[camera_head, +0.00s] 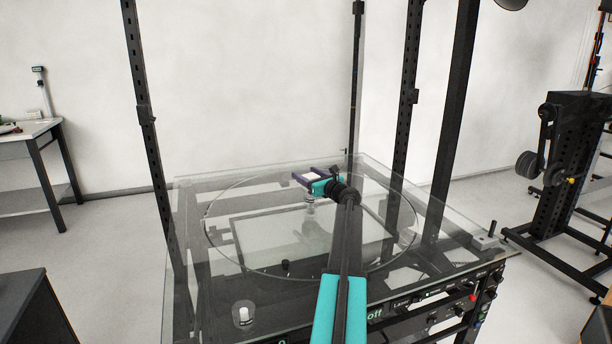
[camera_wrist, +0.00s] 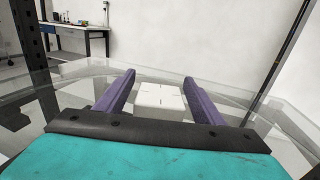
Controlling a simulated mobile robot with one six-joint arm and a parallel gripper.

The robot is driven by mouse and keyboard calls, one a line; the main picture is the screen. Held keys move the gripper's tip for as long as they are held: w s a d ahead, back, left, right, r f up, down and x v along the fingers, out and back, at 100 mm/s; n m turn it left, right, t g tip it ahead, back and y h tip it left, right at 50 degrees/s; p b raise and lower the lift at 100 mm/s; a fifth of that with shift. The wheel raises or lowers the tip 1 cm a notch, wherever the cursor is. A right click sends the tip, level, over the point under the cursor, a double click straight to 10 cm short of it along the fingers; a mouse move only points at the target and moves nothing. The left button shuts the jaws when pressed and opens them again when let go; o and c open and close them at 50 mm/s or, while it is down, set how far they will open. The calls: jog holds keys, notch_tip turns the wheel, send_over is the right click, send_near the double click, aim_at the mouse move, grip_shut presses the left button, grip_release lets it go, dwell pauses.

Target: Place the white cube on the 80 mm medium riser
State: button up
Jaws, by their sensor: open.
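The white cube (camera_wrist: 160,97) is between the two purple fingers of my gripper (camera_wrist: 158,92) in the wrist view, with its marked top face showing. My gripper is open around the cube, close to it on both sides. In the head view the cube (camera_head: 313,177) shows as a small pale patch between the fingers of my gripper (camera_head: 306,178). A clear, round riser (camera_head: 310,197) stands directly below it on the glass turntable (camera_head: 225,249). I cannot tell whether the cube touches the riser's top, nor confirm the riser's height.
A white piece (camera_head: 243,314) in a clear holder is at the glass table's front left corner. Dark upright posts (camera_head: 143,115) rise around the table. A control panel with knobs (camera_head: 470,298) is at the front right.

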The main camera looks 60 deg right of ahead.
jog(key=v, duration=1.1)
jog(key=shift+b, duration=0.3)
jog(key=shift+w, duration=0.15)
